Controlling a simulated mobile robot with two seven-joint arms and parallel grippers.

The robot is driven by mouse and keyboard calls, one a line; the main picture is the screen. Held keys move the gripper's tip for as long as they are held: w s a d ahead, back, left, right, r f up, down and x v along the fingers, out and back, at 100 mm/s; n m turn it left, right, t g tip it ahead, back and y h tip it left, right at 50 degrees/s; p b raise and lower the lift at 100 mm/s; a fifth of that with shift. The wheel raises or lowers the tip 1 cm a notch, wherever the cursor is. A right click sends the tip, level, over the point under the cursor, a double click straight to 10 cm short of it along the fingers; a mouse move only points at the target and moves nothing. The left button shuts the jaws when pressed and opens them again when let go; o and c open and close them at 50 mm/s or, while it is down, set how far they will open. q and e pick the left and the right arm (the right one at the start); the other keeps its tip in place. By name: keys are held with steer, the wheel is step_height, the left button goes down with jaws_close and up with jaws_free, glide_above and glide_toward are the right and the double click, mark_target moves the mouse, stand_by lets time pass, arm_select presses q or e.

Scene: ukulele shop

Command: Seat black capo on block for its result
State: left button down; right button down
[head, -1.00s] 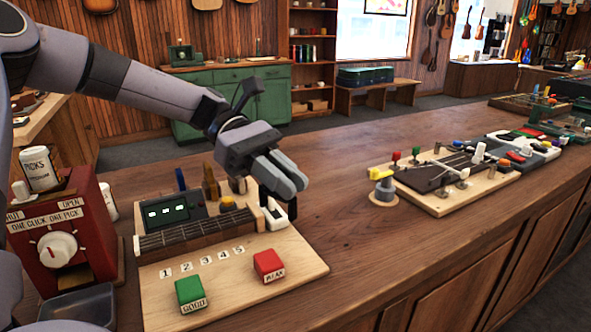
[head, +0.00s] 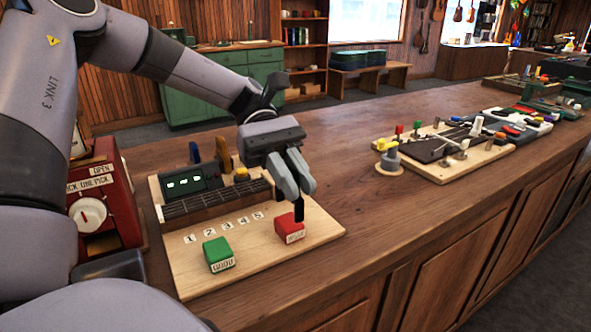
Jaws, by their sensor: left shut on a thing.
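My left gripper (head: 300,190) is shut on the black capo (head: 299,211), which hangs upright below the fingertips. The capo's lower end overlaps the red block (head: 288,229) in the head view; I cannot tell whether they touch. The red block sits at the right of the wooden board (head: 255,271), and its label looks like "WEAK". The green block (head: 218,254), labelled "GOOD", sits to its left. A fretboard (head: 215,204) lies behind the blocks, past a row of number tiles. My right gripper is not in view.
A blue capo-like piece (head: 194,152) and an amber one (head: 223,150) stand behind the fretboard beside a green display box (head: 184,183). A red dial box (head: 103,205) stands left. A second board (head: 481,160) with small parts lies right. The counter between the boards is clear.

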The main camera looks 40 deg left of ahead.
mark_target(298, 214)
arm_select(q)
step_height(298, 214, down, 2)
steer(key=shift+f, duration=0.1)
steer(key=shift+f+b, duration=0.45)
steer(key=shift+f, duration=0.35)
steer(key=shift+b, duration=0.65)
stand_by(0.7)
steer(key=shift+b, duration=0.6)
steer(key=shift+f+b, duration=0.65)
steer(key=shift+b, duration=0.2)
steer(key=c, duration=1.4)
jaws_free()
steer(key=shift+r, duration=0.1)
